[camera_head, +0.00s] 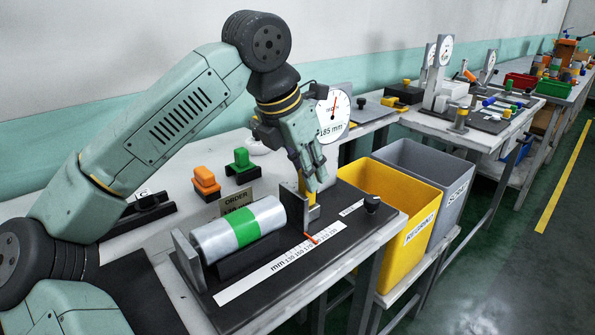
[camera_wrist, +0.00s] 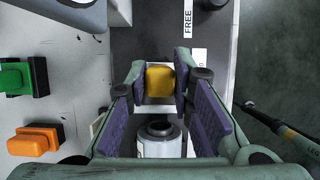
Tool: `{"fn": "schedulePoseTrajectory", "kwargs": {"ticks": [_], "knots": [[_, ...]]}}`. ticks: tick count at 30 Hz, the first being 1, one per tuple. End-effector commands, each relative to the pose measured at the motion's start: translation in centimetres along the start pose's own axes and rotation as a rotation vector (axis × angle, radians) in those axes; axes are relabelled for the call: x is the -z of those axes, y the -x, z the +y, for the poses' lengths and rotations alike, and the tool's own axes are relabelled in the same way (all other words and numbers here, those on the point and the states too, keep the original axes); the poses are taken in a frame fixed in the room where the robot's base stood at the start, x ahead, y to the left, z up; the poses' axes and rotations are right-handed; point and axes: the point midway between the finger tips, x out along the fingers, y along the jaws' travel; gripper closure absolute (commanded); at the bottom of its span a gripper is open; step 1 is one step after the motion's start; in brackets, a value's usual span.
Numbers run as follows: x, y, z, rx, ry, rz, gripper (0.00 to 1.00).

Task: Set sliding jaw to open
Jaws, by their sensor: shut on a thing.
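A measuring fixture with a black base (camera_head: 350,228) and a white mm scale (camera_head: 265,268) stands on the bench. A silver roll with a green band (camera_head: 240,228) lies along it, between a grey end plate (camera_head: 188,262) at left and the sliding jaw (camera_head: 290,203) at right. The jaw has a yellow handle (camera_head: 314,212) and a red pointer (camera_head: 311,238) over the scale. My gripper (camera_head: 312,182) reaches down onto the handle. In the wrist view, my gripper (camera_wrist: 160,76) has its fingers on both sides of the yellow handle (camera_wrist: 160,82). The roll's end (camera_wrist: 160,145) shows below it.
A round dial (camera_head: 333,115) reading 185 mm stands behind my gripper. Orange (camera_head: 206,181) and green (camera_head: 242,160) buttons sit behind the roll. A black knob (camera_head: 372,203) is at the base's right end. Yellow (camera_head: 400,205) and grey (camera_head: 440,180) bins stand right of the bench.

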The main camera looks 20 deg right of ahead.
Motion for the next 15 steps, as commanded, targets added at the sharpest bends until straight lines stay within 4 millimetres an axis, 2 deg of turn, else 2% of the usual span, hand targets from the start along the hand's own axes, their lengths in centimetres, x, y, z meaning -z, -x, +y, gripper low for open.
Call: {"fn": "schedulePoseTrajectory", "kwargs": {"ticks": [3, 6, 15], "knots": [[-2.2, -0.6, -0.1, 0.000, -0.003, 0.001, 1.00], [-3.1, -1.1, -0.1, 0.000, -0.003, 0.000, 1.00], [-3.2, -1.3, 0.0, 0.000, -0.002, 0.000, 1.00]]}}
